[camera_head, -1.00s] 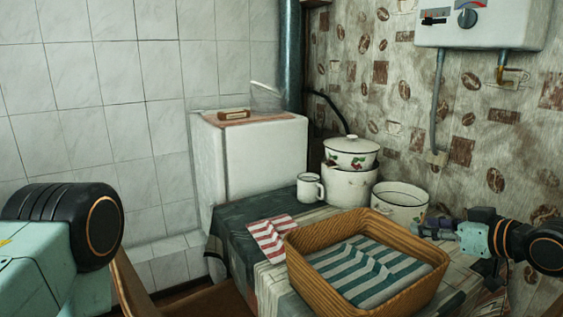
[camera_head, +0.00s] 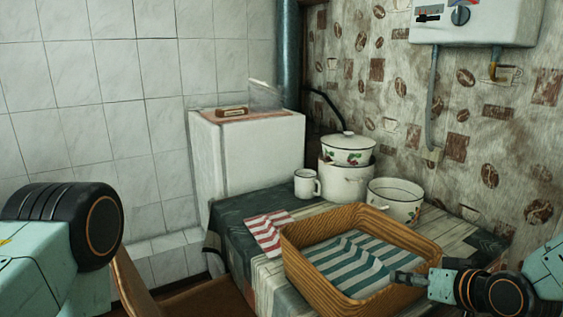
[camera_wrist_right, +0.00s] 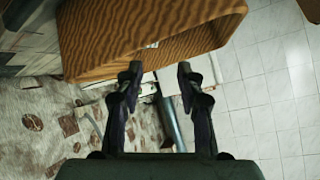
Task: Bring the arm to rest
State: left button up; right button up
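My right gripper (camera_head: 408,277) shows at the right front of the wicker basket (camera_head: 318,287), its fingertips in front of the basket's right rim in the head view. I cannot tell there whether it touches the rim. In the right wrist view the two fingers (camera_wrist_right: 161,75) stand apart with nothing between them, and the wicker basket (camera_wrist_right: 105,38) fills the upper part, just beyond the tips. My left arm's dark joint and pale green link show at the left of the head view; its gripper is out of view.
A striped green-and-white cloth (camera_head: 352,262) lies in the basket. A red-striped cloth (camera_head: 266,232), a white mug (camera_head: 306,185), a lidded pot (camera_head: 347,152) on a larger white pot (camera_head: 345,183), and an open pot (camera_head: 394,203) stand behind on the table. A white cabinet (camera_head: 250,155) stands beyond.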

jog(key=s+a+f+m+g+h+b, duration=0.1)
jog(key=s+f+g, duration=0.2)
jog(key=s+f, duration=0.5)
jog(key=s+a+f+m+g+h, duration=0.1)
jog(key=s+a+f+g, duration=0.15)
jog(key=s+f, duration=0.6)
jog(key=s+f+g, duration=0.1)
jog(key=s+f, duration=0.2)
jog(key=s, duration=0.3)
jog(key=s+f+n+g+h, duration=0.1)
jog(key=s+f+g, duration=0.1)
jog(key=s, duration=0.4)
jog(key=s+f+g+b, duration=0.1)
jog(key=s+f+g, duration=0.1)
jog(key=s+f, duration=0.2)
jog(key=s, duration=0.2)
jog(key=shift+s+d+f+n+h, duration=0.15)
jog(key=shift+s+f+n+h, duration=0.2)
jog(key=shift+n+h, duration=0.05)
